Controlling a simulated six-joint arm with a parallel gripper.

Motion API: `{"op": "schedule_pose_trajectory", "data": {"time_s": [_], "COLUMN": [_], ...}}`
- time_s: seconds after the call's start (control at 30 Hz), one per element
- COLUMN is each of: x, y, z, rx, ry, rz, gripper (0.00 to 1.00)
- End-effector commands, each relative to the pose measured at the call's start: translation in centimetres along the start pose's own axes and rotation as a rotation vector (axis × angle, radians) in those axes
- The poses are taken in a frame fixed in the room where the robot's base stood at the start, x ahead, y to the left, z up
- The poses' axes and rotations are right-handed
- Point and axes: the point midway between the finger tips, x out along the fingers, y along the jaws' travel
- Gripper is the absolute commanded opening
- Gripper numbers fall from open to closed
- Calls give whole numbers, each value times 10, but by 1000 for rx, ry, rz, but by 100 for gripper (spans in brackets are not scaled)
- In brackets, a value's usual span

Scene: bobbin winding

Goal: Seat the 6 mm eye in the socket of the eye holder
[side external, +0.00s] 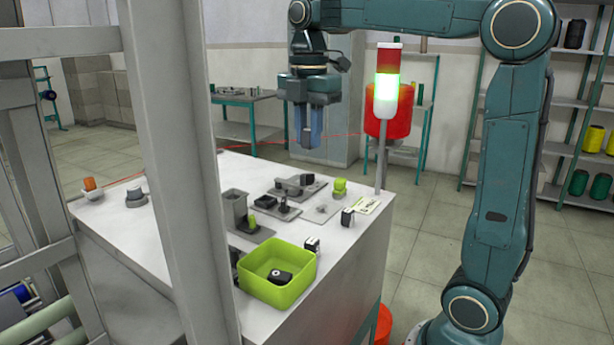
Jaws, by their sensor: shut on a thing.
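My gripper (310,143) hangs in the air above the far side of the white worktable, its fingers pointing down. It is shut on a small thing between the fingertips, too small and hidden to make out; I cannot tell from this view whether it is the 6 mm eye. Small dark fixtures on grey plates (321,210) stand on the table below the gripper. I cannot tell which of them is the eye holder, and its socket is not discernible. The gripper is clear of all of them.
A lime-green bin (267,293) with a black block inside stands at the front. Black blocks (347,217) sit near the right edge. A signal tower (388,85), lit green, rises right of the gripper. A thin red line crosses behind the fingers. A grey post blocks the left.

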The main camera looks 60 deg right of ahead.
Motion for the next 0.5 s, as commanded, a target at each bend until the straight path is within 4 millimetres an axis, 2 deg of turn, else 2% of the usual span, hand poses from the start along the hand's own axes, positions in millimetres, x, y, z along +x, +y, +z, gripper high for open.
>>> {"op": "schedule_pose_trajectory", "data": {"time_s": [0.2,0.5], "x": [29,72], "y": [49,107], "z": [4,8], "rx": [-23,-51], "ry": [0,0], "rz": [-4,-3], "gripper": [0,0]}}
